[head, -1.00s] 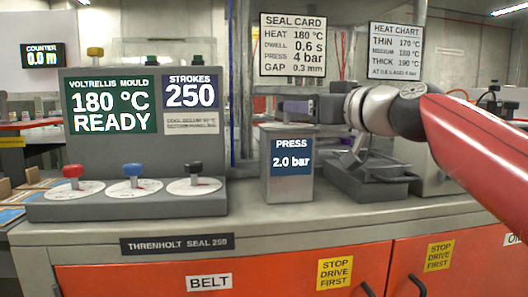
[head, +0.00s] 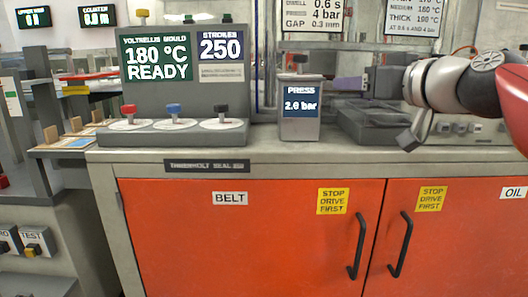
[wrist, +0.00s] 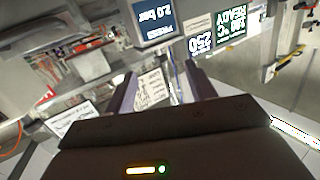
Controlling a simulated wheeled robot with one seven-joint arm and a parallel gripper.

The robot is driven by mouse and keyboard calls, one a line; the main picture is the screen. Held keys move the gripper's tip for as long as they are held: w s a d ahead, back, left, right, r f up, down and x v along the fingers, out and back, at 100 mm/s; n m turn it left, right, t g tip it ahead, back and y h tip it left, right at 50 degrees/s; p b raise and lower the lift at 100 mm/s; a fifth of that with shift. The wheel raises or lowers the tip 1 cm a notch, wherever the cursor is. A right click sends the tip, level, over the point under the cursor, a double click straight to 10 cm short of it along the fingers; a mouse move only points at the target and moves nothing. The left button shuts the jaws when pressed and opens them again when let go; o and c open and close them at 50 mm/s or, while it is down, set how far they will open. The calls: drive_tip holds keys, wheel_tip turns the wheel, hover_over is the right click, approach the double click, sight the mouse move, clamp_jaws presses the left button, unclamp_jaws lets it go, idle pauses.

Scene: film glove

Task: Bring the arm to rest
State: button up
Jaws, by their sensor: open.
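My arm (head: 436,84) reaches in from the right in the head view, above the counter. My gripper (head: 345,83) points left, just to the right of the grey press box (head: 299,132), which reads 2.0 bar. In the wrist view the two purple-grey fingers of my gripper (wrist: 162,88) stand apart with nothing held between them. The press box display also shows at the top of the wrist view (wrist: 153,20). A dark grey block-like unit (head: 376,120) sits on the counter beneath my gripper. I cannot tell the exact gap to the press box.
The mould panel (head: 157,60) reads 180 °C READY, beside STROKES 250. Red, blue and black knobs (head: 174,110) stand before it. Wall cards hang behind. Orange cupboard doors (head: 260,240) with black handles (head: 358,246) are shut below. The counter's front strip (head: 300,158) is clear.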

drive_tip(key=s+f+m+g+h+p, duration=0.1)
drive_tip(key=s+f+g+h, duration=0.1)
drive_tip(key=s+f, duration=0.5)
drive_tip(key=s+a+f+m+g+h, duration=0.1)
drive_tip(key=s+f, duration=0.6)
drive_tip(key=f, duration=0.9)
drive_tip(key=s+f+m+g+h+p, duration=0.1)
drive_tip(key=s+f+g+h, duration=0.3)
drive_tip(key=f, duration=0.7)
drive_tip(key=s+m+g, duration=0.1)
drive_tip(key=s+g, duration=0.1)
drive_tip(key=s, duration=0.1)
drive_tip(key=shift+s+a+f+m+h+p, duration=0.3)
drive_tip(key=shift+a+f, duration=0.05)
drive_tip(key=shift+a, duration=0.05)
drive_tip(key=shift+c, duration=0.4)
